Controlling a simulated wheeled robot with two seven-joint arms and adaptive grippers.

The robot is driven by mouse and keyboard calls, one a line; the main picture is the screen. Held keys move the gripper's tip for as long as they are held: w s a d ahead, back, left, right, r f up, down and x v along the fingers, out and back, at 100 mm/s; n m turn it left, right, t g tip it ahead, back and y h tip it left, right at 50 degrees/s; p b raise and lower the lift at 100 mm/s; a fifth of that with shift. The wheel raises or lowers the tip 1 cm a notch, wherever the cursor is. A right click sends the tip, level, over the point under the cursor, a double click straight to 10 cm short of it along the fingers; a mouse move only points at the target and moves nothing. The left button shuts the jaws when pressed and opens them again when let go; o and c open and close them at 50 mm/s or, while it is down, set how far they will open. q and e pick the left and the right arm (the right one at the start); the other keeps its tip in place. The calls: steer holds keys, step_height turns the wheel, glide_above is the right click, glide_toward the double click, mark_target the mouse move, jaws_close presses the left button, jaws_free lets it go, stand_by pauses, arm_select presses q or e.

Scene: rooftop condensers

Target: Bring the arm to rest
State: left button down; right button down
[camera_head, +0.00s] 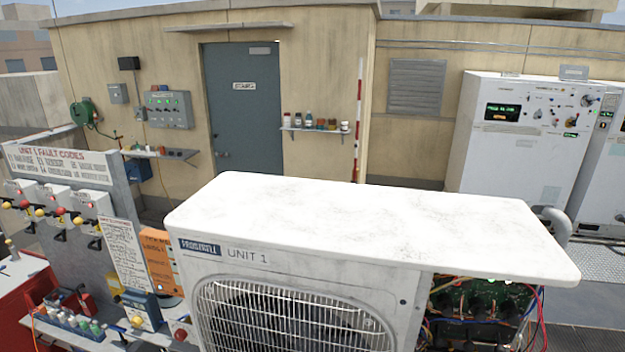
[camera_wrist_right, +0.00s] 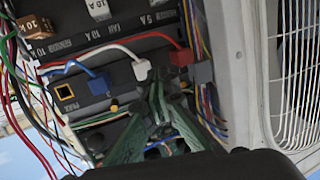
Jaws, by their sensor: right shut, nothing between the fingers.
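The right gripper (camera_wrist_right: 163,90) shows in the right wrist view, its green fingers shut with nothing between them. Its tips are inside the open wiring bay, just below a white plug (camera_wrist_right: 141,70) and a red plug (camera_wrist_right: 180,56); I cannot tell whether they touch anything. My arms and grippers do not show in the head view. The white condenser marked UNIT 1 (camera_head: 290,268) stands in front, and its open wiring bay (camera_head: 478,303) shows at its right end under the overhanging top.
In the right wrist view, a blue plug (camera_wrist_right: 98,85), a yellow-framed socket (camera_wrist_right: 67,92), loose wires (camera_wrist_right: 30,85) and the fan grille (camera_wrist_right: 300,80) surround the gripper. In the head view, a fault-code board (camera_head: 62,165) stands left and a white cabinet (camera_head: 520,140) at the back right.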

steer(key=s+f+g+h, duration=0.2)
steer(key=s+f+g, duration=1.1)
steer(key=s+f, duration=0.9)
steer(key=s+a+f+g+b, duration=0.1)
steer(key=s+f+b, duration=0.15)
steer(key=f, duration=1.55)
steer(key=s+f+b, duration=0.2)
steer(key=f+b, duration=0.2)
steer(key=f, duration=1.3)
steer(key=s+f+g+y+b, duration=0.1)
steer(key=s+f+b, duration=0.3)
steer(key=s+f, duration=1.5)
step_height(320, 180, down, 3)
steer(key=shift+s+f+n+g+b, duration=0.15)
steer(key=shift+n+g+b, duration=0.15)
steer(key=shift+n, duration=0.1)
